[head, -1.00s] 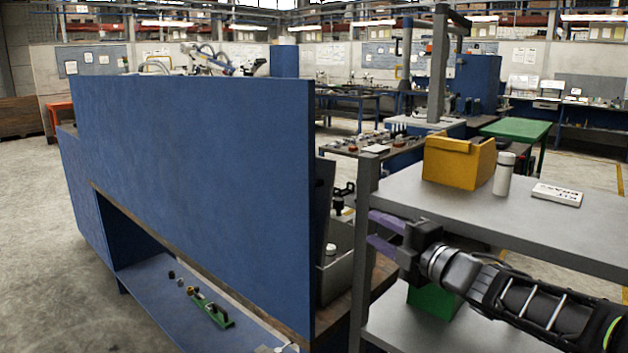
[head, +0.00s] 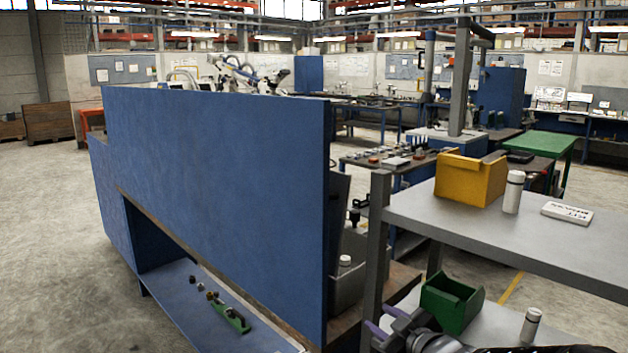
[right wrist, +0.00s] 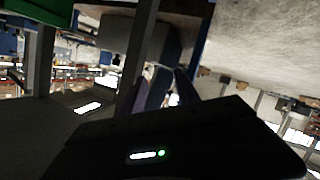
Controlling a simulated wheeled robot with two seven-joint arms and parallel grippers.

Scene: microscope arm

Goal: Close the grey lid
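A grey box (head: 350,290) stands behind the right end of the blue panel, partly hidden by the panel and a shelf post. What looks like its grey lid (head: 339,212) stands upright at the back of the box, open. My right gripper (head: 383,320) is low in the head view, to the right of the box and apart from it, by the shelf post. Its two purple fingers are spread with nothing visibly held; they also show dark in the right wrist view (right wrist: 171,88). My left gripper is in neither view.
A large blue panel (head: 215,190) blocks much of the box. A grey shelf post (head: 376,250) stands between box and shelves. The upper shelf (head: 455,228) holds a yellow bin (head: 470,180) and a white bottle (head: 513,193). A green bin (head: 452,302) sits below.

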